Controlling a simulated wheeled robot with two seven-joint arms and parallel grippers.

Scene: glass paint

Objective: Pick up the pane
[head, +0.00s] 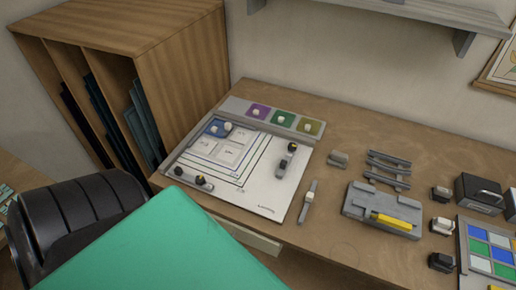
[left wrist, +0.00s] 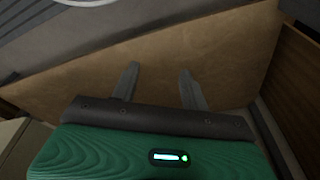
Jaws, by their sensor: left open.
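I cannot tell which of these is the pane. Dark blue-teal sheets (head: 143,120) stand on edge in the slots of a wooden rack (head: 185,75). My left gripper (left wrist: 159,69) shows in the left wrist view with its two grey fingers apart and nothing between them, over a tan surface. Its fingers do not show in the head view. My right gripper is in neither view.
The wooden table (head: 350,125) holds a grey block with a yellow tool (head: 392,221), a grey rack (head: 388,170), a black box (head: 479,190) and a tray of coloured squares (head: 490,250). A wall shelf (head: 420,10) is above. A large green shape covers the lower front.

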